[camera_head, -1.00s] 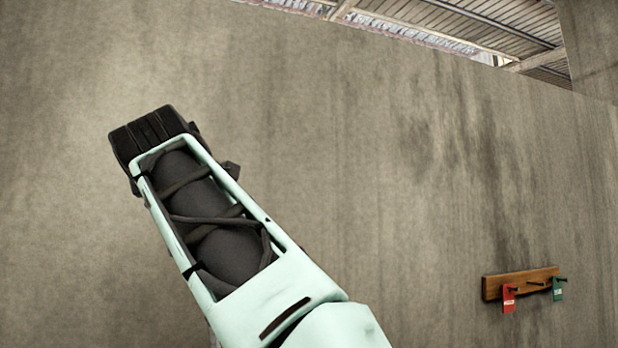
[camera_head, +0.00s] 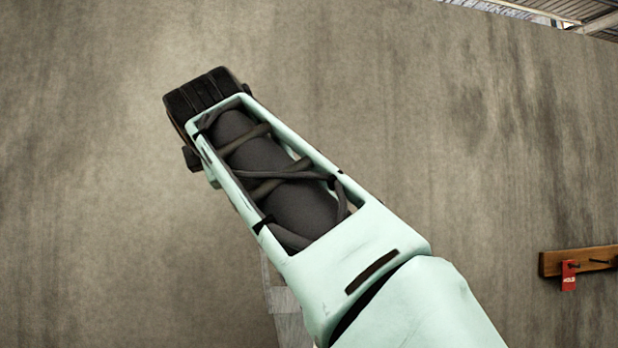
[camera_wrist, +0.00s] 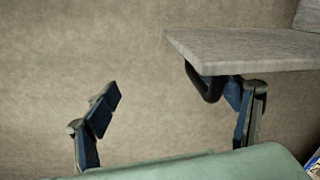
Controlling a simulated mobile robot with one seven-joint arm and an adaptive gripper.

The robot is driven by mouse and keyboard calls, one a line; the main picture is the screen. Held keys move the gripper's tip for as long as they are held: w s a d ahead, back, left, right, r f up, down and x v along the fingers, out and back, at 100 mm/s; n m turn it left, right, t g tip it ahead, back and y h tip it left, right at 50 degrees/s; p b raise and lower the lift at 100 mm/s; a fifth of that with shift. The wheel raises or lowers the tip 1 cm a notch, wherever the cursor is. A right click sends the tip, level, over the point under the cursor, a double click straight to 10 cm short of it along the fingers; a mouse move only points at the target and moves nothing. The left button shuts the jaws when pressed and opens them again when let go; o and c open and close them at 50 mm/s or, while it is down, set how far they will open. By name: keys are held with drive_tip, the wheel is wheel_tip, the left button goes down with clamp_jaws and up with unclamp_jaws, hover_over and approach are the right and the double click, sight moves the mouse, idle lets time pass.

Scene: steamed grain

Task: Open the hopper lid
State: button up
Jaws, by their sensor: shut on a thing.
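The hopper lid (camera_wrist: 250,50) shows in the wrist view as a flat, pale grey panel at the upper right, with its edge toward me. A dark curved handle (camera_wrist: 208,88) hangs under its near edge. In the head view my pale green arm crosses the middle, and the gripper and lid cannot be made out there.
A wooden peg rail (camera_head: 580,260) with a red tag (camera_head: 568,277) is on the wall at the right. A pale grey piece (camera_head: 285,300) shows partly behind my arm. A blue and yellow object (camera_wrist: 314,167) is cut off at the wrist view's lower right corner.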

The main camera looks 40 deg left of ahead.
drive_tip(key=shift+y, duration=0.4)
drive_tip(key=s+d+r, duration=0.1)
drive_tip(key=s+d+b, duration=0.1)
drive_tip(key=s+d+r+b, duration=0.1)
drive_tip(key=d, duration=0.1)
drive_tip(key=shift+s+r, duration=0.25)
drive_tip(key=shift+r, duration=0.05)
drive_tip(key=shift+c, duration=1.3)
drive_tip(key=shift+o, duration=0.2)
drive_tip(key=shift+s+d+r, duration=0.1)
drive_tip(key=shift+s+d, duration=0.2)
drive_tip(key=shift+d, duration=0.05)
drive_tip(key=shift+s+d+b, duration=0.3)
drive_tip(key=shift+s+d, duration=0.15)
drive_tip(key=c, duration=0.4)
drive_tip(key=v, duration=0.2)
drive_tip(key=shift+s+d+b, duration=0.2)
drive_tip(key=shift+d+b, duration=0.1)
drive_tip(key=shift+b, duration=0.05)
drive_tip(key=shift+c, duration=1.4)
drive_tip(key=shift+s+d+f+b, duration=0.25)
drive_tip(key=shift+s+d, duration=0.25)
drive_tip(key=shift+d, duration=0.25)
